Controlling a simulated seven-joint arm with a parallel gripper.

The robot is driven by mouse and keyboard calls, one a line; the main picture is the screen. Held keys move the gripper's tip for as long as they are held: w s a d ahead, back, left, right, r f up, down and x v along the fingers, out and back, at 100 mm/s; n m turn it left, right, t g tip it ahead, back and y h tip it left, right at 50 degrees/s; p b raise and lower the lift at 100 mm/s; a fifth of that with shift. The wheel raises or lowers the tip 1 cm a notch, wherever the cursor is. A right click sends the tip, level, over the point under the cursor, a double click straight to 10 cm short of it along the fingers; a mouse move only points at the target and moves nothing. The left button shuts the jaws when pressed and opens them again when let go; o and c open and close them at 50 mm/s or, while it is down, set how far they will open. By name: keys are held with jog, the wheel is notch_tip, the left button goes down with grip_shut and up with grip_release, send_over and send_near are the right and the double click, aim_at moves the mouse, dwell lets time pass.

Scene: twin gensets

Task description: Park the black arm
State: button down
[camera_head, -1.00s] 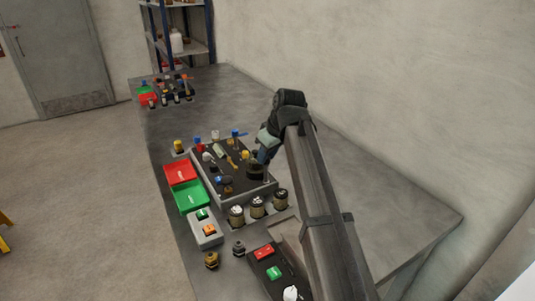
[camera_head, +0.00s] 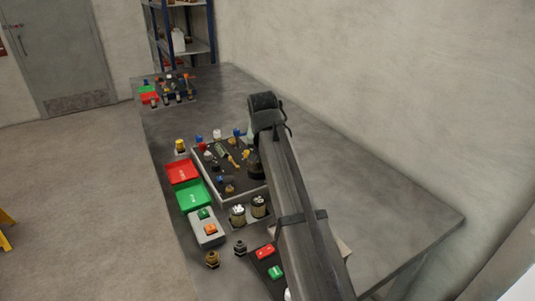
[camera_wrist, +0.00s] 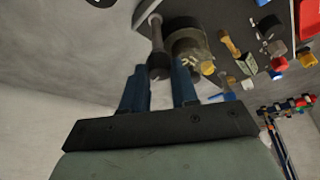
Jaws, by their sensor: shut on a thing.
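My gripper (camera_wrist: 160,78) has two blue fingers around a dark rod with a thick knob (camera_wrist: 158,62) in the wrist view. They are shut on this dark knob, which may be the black arm; I cannot tell for certain. A round grey-brown part (camera_wrist: 190,43) sits just behind it on the dark panel (camera_wrist: 218,15), which bears several small coloured parts. In the head view the same framed panel (camera_head: 246,180) lies on the bench, and my arm hides the fingers and its right side.
A red tray (camera_head: 183,171) and a green tray (camera_head: 193,195) lie left of the panel. A grey button box (camera_head: 208,232) and two metal cans (camera_head: 238,215) stand in front. A similar set (camera_head: 165,88) is at the far end. The bench (camera_head: 350,205) is clear to the right.

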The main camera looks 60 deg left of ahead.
jog(key=shift+m, duration=0.8)
jog(key=shift+h, duration=0.4)
jog(key=shift+t, duration=0.3)
jog(key=c, duration=0.9)
grip_release()
jog(key=v, duration=1.3)
jog(key=shift+r, duration=0.4)
jog(key=shift+d, duration=0.2)
